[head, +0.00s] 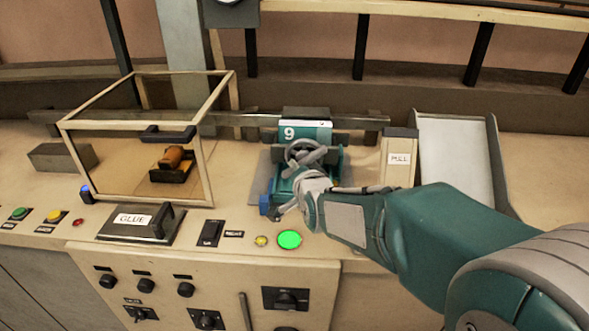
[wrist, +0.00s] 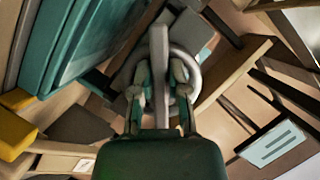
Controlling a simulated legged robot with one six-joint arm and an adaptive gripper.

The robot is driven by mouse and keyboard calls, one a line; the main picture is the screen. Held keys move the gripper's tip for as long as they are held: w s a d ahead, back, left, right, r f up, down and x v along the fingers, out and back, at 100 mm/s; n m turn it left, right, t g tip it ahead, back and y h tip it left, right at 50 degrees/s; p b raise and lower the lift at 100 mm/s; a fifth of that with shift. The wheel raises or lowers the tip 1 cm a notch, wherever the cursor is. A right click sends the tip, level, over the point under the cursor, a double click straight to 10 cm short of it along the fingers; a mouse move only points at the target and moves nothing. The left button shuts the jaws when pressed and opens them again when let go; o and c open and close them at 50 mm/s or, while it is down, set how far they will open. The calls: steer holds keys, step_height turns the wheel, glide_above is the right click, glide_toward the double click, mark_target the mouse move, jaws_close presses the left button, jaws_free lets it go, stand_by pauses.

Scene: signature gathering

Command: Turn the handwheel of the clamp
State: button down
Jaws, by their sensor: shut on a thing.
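The clamp (head: 332,157) is a teal device marked 9 in the middle of the bench. Its grey handwheel (head: 303,149) is a ring with a bar across it. In the wrist view the ring (wrist: 187,52) and its upright grey bar (wrist: 159,58) are close in front of me. My gripper (head: 297,185) reaches in from the right in the head view and partly hides the clamp. In the wrist view my gripper (wrist: 160,88) has one finger on each side of the bar and is shut on the handwheel.
A glass case (head: 208,133) with an orange-brown object inside stands to the left. A GLUE pad (head: 168,228), a lit green button (head: 289,239) and a yellow button (head: 261,240) lie in front. A PULL block (head: 398,177) and a grey tray (head: 455,117) stand to the right.

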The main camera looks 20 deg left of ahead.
steer(key=shift+w+d, duration=0.15)
steer(key=shift+d, duration=0.1)
steer(key=c, duration=0.6)
jaws_free()
steer(key=shift+r, duration=0.1)
steer(key=shift+c, duration=0.2)
steer(key=shift+w+d, duration=0.1)
steer(key=shift+d, duration=0.05)
steer(key=shift+s, duration=0.25)
steer(key=v, duration=1.1)
steer(key=shift+s, duration=0.2)
